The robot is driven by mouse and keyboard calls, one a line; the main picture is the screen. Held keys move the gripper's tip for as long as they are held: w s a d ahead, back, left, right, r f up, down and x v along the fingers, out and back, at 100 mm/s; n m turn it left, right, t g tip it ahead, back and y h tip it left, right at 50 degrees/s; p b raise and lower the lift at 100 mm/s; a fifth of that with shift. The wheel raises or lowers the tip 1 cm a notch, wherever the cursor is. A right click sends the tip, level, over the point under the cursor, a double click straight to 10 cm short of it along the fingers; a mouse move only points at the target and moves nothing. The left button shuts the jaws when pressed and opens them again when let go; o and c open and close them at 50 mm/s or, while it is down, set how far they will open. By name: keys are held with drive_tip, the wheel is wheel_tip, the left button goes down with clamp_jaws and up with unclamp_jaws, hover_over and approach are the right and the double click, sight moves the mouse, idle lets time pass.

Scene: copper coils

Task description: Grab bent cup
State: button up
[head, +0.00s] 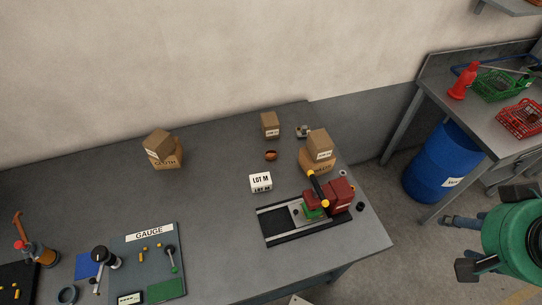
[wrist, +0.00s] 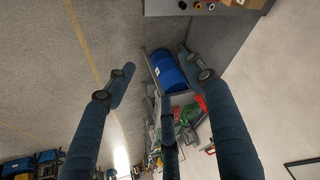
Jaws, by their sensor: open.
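A small copper-brown cup (head: 271,155) stands on the grey table near its back, between a small cardboard box and a white LOT M block. It is too small to tell whether it is bent. My gripper (head: 455,245) is at the right edge of the head view, off the table above the floor, well to the right of the cup. Its fingers are spread with nothing between them. In the wrist view my gripper (wrist: 156,60) is open and faces the floor and a blue barrel. I cannot make out the cup there for sure.
Cardboard boxes (head: 318,145) stand right of the cup, with a red clamp fixture (head: 330,195) in front. The LOT M block (head: 260,182) is close by. A gauge board (head: 148,265) lies front left. A blue barrel (head: 437,160) stands under a side bench. The table's middle is clear.

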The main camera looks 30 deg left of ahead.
drive_tip(key=w+a+r+g+y+p, duration=0.1)
drive_tip(key=w+a, duration=0.4)
drive_tip(key=w, duration=0.2)
drive_tip(key=w+a+r+g, duration=0.1)
drive_tip(key=w+a, duration=0.3)
drive_tip(key=w, duration=0.3)
drive_tip(key=w+a+f+m+g+p, duration=0.15)
drive_tip(key=w+a+f, duration=0.35)
drive_tip(key=w+a, duration=0.75)
drive_tip(key=w+a+f+g+p, duration=0.1)
drive_tip(key=w+a+f, duration=0.1)
drive_tip(key=a+f, duration=1.1)
drive_tip(key=w+a+f+m+g+p, duration=0.1)
drive_tip(key=w+a+f, duration=0.1)
drive_tip(key=a+f, duration=1.1)
drive_tip(key=a, duration=0.4)
drive_tip(key=shift+w+a+g+y, duration=0.2)
drive_tip(key=shift+a+g+y, duration=0.15)
drive_tip(key=shift+y, duration=0.05)
drive_tip(key=shift+f+m, duration=0.1)
drive_tip(key=shift+m, duration=0.15)
drive_tip(key=shift+s+a+f, duration=0.1)
drive_tip(key=shift+a+f, duration=0.15)
drive_tip(key=shift+f, duration=1.15)
drive_tip(key=shift+s+a+f, duration=0.1)
drive_tip(key=shift+a+f, duration=0.1)
drive_tip(key=shift+f, duration=1.15)
drive_tip(key=shift+s+a+f, duration=0.1)
drive_tip(key=shift+a+f, duration=0.15)
drive_tip(key=shift+f, duration=1.15)
